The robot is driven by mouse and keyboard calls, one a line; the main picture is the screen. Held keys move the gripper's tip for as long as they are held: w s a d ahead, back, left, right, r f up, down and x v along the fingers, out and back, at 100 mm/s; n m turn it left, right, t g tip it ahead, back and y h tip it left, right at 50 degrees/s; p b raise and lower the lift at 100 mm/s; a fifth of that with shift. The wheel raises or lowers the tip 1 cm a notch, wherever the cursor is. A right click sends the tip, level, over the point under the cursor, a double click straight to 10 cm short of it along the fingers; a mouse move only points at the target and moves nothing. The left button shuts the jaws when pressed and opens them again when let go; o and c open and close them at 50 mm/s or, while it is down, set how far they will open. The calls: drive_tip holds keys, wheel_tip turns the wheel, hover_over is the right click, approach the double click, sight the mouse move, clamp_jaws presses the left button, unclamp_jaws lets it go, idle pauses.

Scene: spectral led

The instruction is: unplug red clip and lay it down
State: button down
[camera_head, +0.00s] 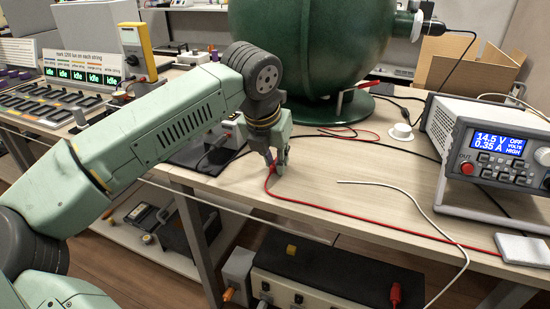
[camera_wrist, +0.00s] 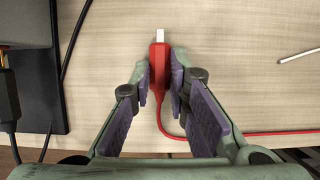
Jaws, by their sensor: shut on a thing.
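My gripper (camera_head: 279,163) is low over the wooden bench top, near its front edge. In the wrist view, its purple-padded fingers (camera_wrist: 160,72) are shut on the red clip (camera_wrist: 158,78). The clip points away from me and has a pale metal tip, which sticks out beyond the fingertips with only bare wood around it. A red lead (camera_wrist: 230,135) leaves the clip's near end and curves right.
A dark device (camera_wrist: 30,85) with a black plug (camera_wrist: 8,95) lies left of the clip. A white lead (camera_head: 425,207) lies to the right. A green sphere (camera_head: 325,45) stands behind. Bare bench (camera_head: 330,175) lies right of my gripper.

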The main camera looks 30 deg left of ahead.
drive_tip(key=shift+f, duration=0.3)
drive_tip(key=c, duration=1.5)
unclamp_jaws()
drive_tip(key=shift+r, duration=0.1)
drive_tip(key=shift+o, duration=0.2)
drive_tip(key=shift+p+v, duration=0.45)
drive_tip(key=shift+v, duration=0.9)
drive_tip(key=shift+r, duration=0.15)
drive_tip(key=shift+r, duration=0.1)
drive_tip(key=v, duration=0.7)
drive_tip(key=shift+r, duration=0.2)
drive_tip(key=shift+s, duration=0.1)
